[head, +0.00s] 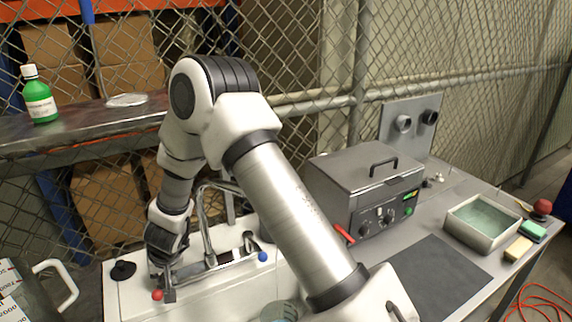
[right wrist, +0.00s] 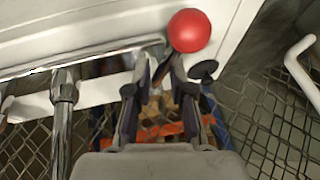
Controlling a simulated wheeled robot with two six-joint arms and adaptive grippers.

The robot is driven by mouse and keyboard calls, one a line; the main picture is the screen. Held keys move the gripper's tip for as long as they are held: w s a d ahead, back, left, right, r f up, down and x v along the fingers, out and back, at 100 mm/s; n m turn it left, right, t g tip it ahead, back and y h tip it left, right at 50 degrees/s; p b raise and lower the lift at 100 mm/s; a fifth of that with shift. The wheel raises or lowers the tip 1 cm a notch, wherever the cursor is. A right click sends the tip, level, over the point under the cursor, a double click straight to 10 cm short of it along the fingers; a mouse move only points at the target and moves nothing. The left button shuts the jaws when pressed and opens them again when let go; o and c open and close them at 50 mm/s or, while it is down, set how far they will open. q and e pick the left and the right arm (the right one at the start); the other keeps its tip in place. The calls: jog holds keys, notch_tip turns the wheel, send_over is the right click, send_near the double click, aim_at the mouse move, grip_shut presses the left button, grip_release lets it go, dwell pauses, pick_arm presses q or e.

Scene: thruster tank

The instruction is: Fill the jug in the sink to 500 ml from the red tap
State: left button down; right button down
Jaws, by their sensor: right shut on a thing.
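The red tap knob (head: 157,295) is at the left end of the chrome mixer on the white sink (head: 130,290). It shows large in the right wrist view (right wrist: 188,30). My right gripper (head: 165,272) reaches down over the sink's left part. In the right wrist view its fingertips (right wrist: 165,70) close on the red tap's handle, just below the red ball. The blue tap knob (head: 262,257) is at the mixer's other end. A clear glass rim, seemingly the jug (head: 280,311), shows at the bottom edge, mostly hidden by my arm. Its water level cannot be seen. My left gripper is not in view.
A container with a white handle (head: 62,281) stands at the lower left, close to the sink. A grey lidded bath (head: 366,180) with a control panel, a tray (head: 483,222) and sponges stand to the right. A green bottle (head: 39,95) is on the back shelf. The dark mat (head: 440,270) is bare.

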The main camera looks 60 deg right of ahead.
jog(key=shift+w+r, duration=0.3)
jog(key=shift+s+d+r, duration=0.1)
jog(key=shift+s+d, duration=0.15)
jog(key=shift+d, duration=0.1)
jog(key=shift+s+d, duration=0.1)
jog(key=shift+d, duration=0.1)
jog(key=shift+s+d, duration=0.1)
jog(key=shift+d, duration=0.05)
jog(key=shift+s+f, duration=0.1)
jog(key=shift+f, duration=0.1)
dwell(0.5)
